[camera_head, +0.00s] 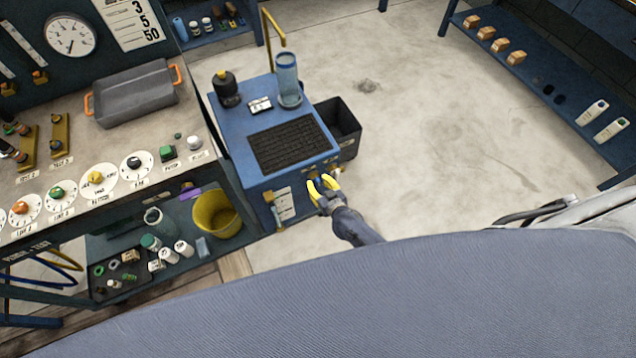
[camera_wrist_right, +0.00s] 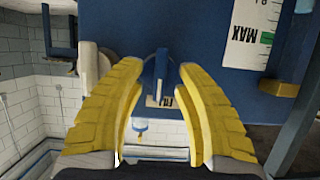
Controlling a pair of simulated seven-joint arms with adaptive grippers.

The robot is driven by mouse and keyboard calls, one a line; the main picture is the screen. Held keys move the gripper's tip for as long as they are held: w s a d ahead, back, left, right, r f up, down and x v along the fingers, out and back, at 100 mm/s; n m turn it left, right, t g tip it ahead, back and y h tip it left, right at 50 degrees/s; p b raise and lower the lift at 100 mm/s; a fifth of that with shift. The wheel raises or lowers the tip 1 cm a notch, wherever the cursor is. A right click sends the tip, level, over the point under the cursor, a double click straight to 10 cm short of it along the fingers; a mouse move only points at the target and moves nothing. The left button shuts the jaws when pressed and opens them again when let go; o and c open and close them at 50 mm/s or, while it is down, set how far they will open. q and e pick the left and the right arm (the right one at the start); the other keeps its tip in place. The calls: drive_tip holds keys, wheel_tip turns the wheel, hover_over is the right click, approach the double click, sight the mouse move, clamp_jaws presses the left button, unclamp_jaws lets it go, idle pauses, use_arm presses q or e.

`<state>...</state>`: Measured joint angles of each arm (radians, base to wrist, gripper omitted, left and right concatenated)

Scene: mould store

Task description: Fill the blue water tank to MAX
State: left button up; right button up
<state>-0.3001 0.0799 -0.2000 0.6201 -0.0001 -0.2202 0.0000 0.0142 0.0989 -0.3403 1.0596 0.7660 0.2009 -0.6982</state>
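The blue water tank (camera_head: 225,125) is a blue cabinet with a dark grille on top, standing right of the bench. A white level scale (camera_head: 283,203) is on its front. In the right wrist view the scale (camera_wrist_right: 248,38) reads MAX beside a green mark. My right gripper (camera_head: 322,187) is at the tank's front, its yellow fingers apart. In the right wrist view the gripper (camera_wrist_right: 160,75) has a blue lever (camera_wrist_right: 161,68) between its fingertips, with gaps on both sides. A partly covered label sits by the lever. The water level cannot be read. My left gripper is out of view.
A bench with dials (camera_head: 97,177) is at left. The floor right is clear.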

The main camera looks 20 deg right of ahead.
drive_tip(key=shift+w+f, duration=0.15)
drive_tip(key=shift+w, duration=0.2)
clamp_jaws()
idle(0.3)
